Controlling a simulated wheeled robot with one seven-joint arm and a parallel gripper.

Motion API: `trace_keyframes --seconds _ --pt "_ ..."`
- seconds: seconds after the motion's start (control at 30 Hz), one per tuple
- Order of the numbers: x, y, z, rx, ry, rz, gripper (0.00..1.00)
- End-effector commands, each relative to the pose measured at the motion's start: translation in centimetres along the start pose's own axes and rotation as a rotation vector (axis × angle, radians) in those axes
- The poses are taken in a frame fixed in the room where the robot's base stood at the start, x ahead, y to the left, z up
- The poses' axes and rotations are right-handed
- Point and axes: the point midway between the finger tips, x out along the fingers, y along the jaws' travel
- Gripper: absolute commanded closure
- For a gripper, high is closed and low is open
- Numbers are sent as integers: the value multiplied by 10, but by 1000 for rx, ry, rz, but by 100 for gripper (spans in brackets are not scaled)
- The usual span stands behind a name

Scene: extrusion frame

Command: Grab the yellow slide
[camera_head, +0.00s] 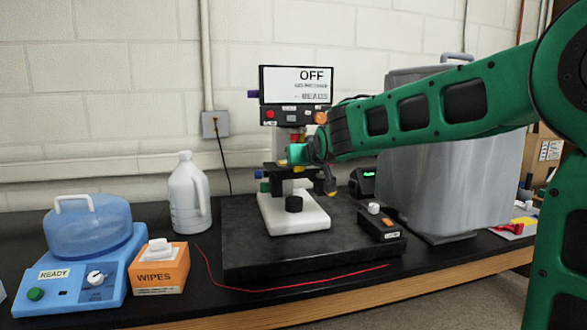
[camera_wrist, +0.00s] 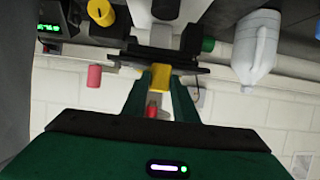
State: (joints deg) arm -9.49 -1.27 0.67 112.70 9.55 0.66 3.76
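The yellow slide (camera_wrist: 160,78) shows in the wrist view as a small yellow block at the microscope's stage, between the tips of my gripper (camera_wrist: 160,88). It fills most of the gap between the two green fingers. I cannot tell whether both fingers touch it. In the head view my gripper (camera_head: 299,153) reaches in from the right to the microscope, just above the dark stage. The slide is not clearly visible there. The microscope stands on a white base (camera_head: 293,213).
A screen (camera_head: 297,85) reading OFF stands above the microscope. A black control box (camera_head: 381,223) and a large grey container (camera_head: 440,185) are at the right. A white jug (camera_head: 188,195), an orange wipes box (camera_head: 159,268) and a blue device (camera_head: 75,280) are at the left.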

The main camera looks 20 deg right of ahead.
Motion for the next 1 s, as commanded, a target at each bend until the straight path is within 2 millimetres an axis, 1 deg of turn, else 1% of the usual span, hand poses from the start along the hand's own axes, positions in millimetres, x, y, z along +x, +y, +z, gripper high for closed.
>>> trace_keyframes --seconds 0.03,0.07,0.1,0.47,0.67,0.93,1.0 --pt "0 0 0 0 0 0 87" --pt "0 0 0 0 0 0 94" --pt "0 0 0 0 0 0 97" --pt "-1 0 -2 0 1 0 97" --pt "-5 0 -12 0 1 0 97" --pt "-14 2 -34 1 3 2 97" --pt "-17 1 -32 0 1 1 97"
